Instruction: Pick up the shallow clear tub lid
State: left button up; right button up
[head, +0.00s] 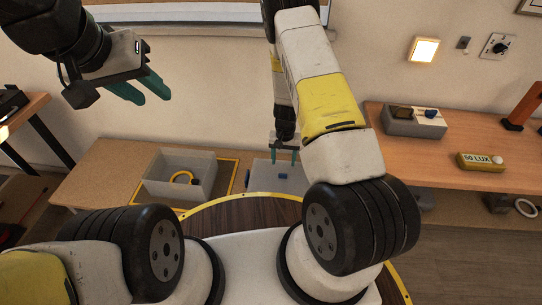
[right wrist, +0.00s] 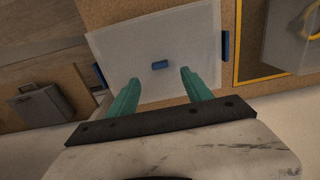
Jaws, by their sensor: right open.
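The shallow clear tub lid (right wrist: 125,48) is a pale translucent rectangle lying flat on the low brown bench. It has a small blue grip (right wrist: 160,65) in its middle and blue pieces at two sides. In the head view the lid (head: 264,181) is partly hidden by my right arm. My right gripper (right wrist: 160,77) is open and empty over the lid, its teal fingertips on either side of the blue grip in the wrist view; the remaining height is hard to judge. In the head view my right gripper (head: 283,157) points down. My left gripper (head: 152,99) is open and empty, raised near the wall.
A grey open tub (head: 160,189) holding a yellow ring (head: 183,176) stands left of the lid, within a yellow outline. A wooden table (head: 450,155) at right carries a grey box (head: 414,124) and a yellow block marked 50 LUX (head: 480,162). The wall is close behind.

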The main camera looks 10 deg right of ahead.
aim_at(283, 175)
notch_tip(283, 175, down, 8)
jog(key=shift+s+f, duration=0.1)
jog(key=shift+f, duration=0.1)
grip_shut()
dwell(0.4)
